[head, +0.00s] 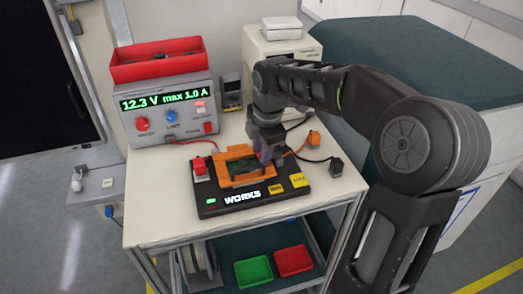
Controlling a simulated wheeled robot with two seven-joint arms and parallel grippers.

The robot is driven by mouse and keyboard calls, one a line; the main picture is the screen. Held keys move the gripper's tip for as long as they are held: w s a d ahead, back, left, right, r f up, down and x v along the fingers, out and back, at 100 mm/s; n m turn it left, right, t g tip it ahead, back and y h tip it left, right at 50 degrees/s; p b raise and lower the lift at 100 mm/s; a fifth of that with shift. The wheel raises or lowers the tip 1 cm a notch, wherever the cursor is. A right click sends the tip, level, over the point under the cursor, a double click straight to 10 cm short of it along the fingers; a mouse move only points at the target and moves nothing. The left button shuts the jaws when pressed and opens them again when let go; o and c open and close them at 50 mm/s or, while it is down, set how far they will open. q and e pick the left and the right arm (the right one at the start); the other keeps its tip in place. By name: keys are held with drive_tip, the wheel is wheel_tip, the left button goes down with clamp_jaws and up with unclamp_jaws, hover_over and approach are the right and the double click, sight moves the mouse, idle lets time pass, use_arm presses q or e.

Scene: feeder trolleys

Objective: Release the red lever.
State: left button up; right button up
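A red lever-like part (200,165) stands at the left end of the black test fixture (215,203) on the trolley top. An orange frame (228,183) with a dark green board (240,167) sits in the middle of the fixture, whose front reads "WORKS" beside a green light. My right gripper (265,155) points down at the frame's right back corner, to the right of the red part and apart from it. Its fingers are small and partly hidden, so I cannot tell whether they are open or touch the frame. My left gripper is out of view.
A power supply (165,122) showing "12.3 V max 1.0 A" stands at the back left, with a red bin (162,70) on top. Orange (314,138) and black (336,167) connectors with cables lie right of the fixture. Green (253,271) and red (293,261) trays sit on the lower shelf.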

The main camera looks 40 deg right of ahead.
drive_tip(key=shift+c, duration=0.3)
clamp_jaws()
